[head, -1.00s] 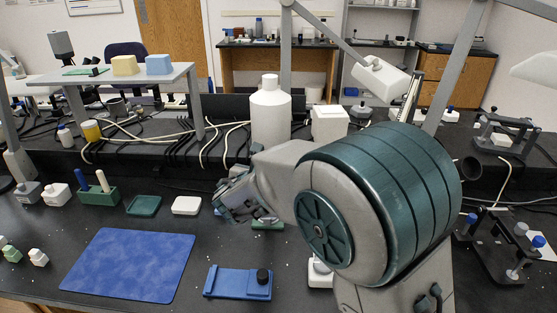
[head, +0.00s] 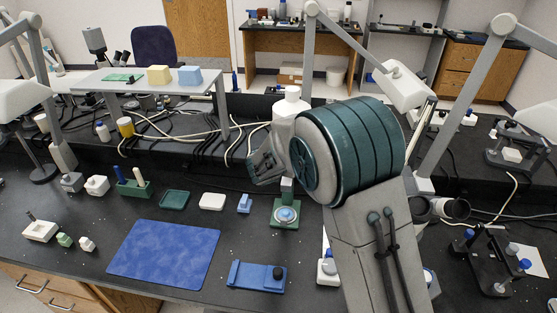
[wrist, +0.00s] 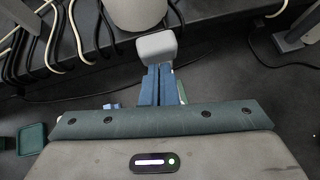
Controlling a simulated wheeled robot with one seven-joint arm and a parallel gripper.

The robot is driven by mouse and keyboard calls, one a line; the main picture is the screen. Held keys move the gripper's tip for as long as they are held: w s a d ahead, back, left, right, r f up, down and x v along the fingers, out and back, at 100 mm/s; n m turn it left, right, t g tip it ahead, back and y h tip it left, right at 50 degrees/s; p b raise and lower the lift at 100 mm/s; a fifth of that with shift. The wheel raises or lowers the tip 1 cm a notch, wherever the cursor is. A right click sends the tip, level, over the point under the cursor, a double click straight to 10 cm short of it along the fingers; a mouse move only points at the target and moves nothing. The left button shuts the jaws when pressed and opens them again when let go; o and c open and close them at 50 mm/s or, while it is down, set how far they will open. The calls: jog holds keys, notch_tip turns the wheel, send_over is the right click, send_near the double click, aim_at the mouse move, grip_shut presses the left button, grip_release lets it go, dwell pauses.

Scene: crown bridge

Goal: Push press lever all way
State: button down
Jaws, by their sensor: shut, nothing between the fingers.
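A small press with a green base (head: 285,224), a round blue-and-white plate (head: 286,214) and a green column (head: 287,188) stands on the black bench, in the middle of the head view. My arm hides its upper part, and I cannot make out the lever there.
A small blue stand (head: 244,204), a white dish (head: 212,201) and a green tray (head: 174,199) lie left of the press. A blue mat (head: 165,253) and a blue fixture (head: 256,276) lie in front. Cables and a raised shelf are behind.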

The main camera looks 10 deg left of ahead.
jog(key=shift+w+p, duration=0.2)
jog(key=shift+p, duration=0.1)
dwell(0.4)
jog(key=shift+s+f+b, duration=0.15)
jog(key=shift+s+b, duration=0.1)
jog(key=shift+b, duration=0.05)
jog(key=s+f+b+v, duration=0.1)
jog(key=f+b+v, duration=0.1)
jog(key=v, duration=1.1)
jog(key=s+d+r+m+g+h, duration=0.1)
jog(key=s+d+r+m+g, duration=0.15)
jog(key=d+m, duration=0.6)
jog(key=s+d+r+m+g+h, duration=0.15)
jog(key=s+d+m, duration=0.35)
jog(key=d, duration=0.6)
jog(key=s+d+m+g+y, duration=0.1)
jog(key=s+d+m, duration=0.3)
jog(key=s+m, duration=0.4)
jog(key=s+d+f+m+g+y, duration=0.1)
jog(key=s+d+m, duration=0.3)
jog(key=s+m, duration=0.4)
jog(key=m+g+y, duration=0.1)
jog(key=m, duration=0.3)
jog(key=shift+d+y, duration=0.2)
jog(key=shift+y, duration=0.15)
